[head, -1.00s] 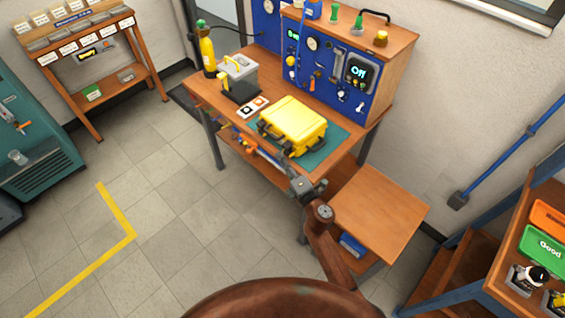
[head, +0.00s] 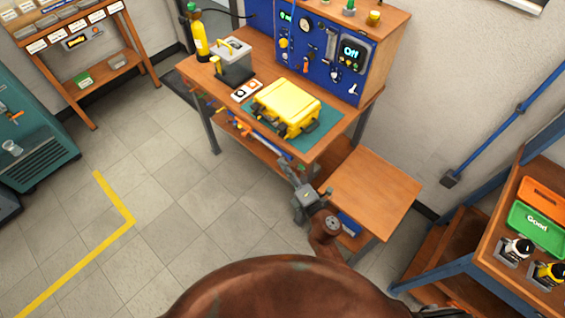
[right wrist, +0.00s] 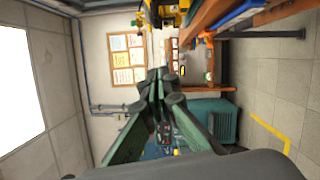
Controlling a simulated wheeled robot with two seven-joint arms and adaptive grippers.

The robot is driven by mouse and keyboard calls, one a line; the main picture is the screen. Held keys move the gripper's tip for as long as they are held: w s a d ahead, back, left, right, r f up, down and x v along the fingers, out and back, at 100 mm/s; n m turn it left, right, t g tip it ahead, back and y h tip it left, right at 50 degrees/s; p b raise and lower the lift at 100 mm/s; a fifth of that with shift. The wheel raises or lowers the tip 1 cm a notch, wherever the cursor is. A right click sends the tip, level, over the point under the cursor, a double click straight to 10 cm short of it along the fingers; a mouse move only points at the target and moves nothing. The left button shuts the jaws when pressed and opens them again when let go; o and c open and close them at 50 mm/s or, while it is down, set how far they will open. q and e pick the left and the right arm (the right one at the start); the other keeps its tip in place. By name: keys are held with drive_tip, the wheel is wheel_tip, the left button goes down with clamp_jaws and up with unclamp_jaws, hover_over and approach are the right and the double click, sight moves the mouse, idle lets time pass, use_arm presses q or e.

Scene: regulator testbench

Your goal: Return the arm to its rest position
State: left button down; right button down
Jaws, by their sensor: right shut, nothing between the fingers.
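My right arm reaches up from the bottom of the head view. Its gripper (head: 290,172) is beside the front edge of the wooden workbench (head: 330,154), just left of the lower side table. In the right wrist view the gripper's green fingers (right wrist: 158,85) come together at their tips, shut and empty. A closed yellow case (head: 288,106) lies on a green mat (head: 326,122) on the workbench, apart from the gripper. My left gripper is not in view.
A lower wooden side table (head: 372,192) stands right of the gripper. A rack with an orange tray (head: 543,198) and a green "Good" tray (head: 537,229) is at the far right. A teal cabinet (head: 35,140) is at the left. The floor in the middle left is clear.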

idle(0.3)
drive_tip(key=s+d+f+m+g+h, duration=0.2)
drive_tip(key=d+f+m, duration=0.25)
drive_tip(key=f, duration=0.65)
drive_tip(key=s+d+f+m+g+h, duration=0.1)
drive_tip(key=s+d+f+m+h, duration=0.3)
drive_tip(key=f, duration=0.7)
drive_tip(key=s+d+f+m+g, duration=0.15)
drive_tip(key=d+f, duration=0.35)
drive_tip(key=f, duration=0.6)
drive_tip(key=s+d+f+m+g+h, duration=0.1)
drive_tip(key=s+d+f+m+g, duration=0.2)
drive_tip(key=s+f, duration=0.5)
drive_tip(key=s+d+f+m+g+h, duration=0.1)
drive_tip(key=s+d+f+m, duration=0.2)
drive_tip(key=s+d+f, duration=0.35)
drive_tip(key=s+d+f+m+g, duration=0.2)
drive_tip(key=s+f, duration=0.3)
drive_tip(key=s, duration=0.7)
drive_tip(key=s+d+f+m+g, duration=0.2)
drive_tip(key=s+f, duration=0.3)
drive_tip(key=s, duration=0.7)
drive_tip(key=s+d+f+m+g+h, duration=0.1)
drive_tip(key=s+d+f+m+g, duration=0.1)
drive_tip(key=s, duration=1)
wheel_tip(320, 180, down, 3)
drive_tip(key=shift+d+f+m+g, duration=0.2)
drive_tip(key=shift+d+m+g, duration=0.2)
drive_tip(key=shift+m+g, duration=0.6)
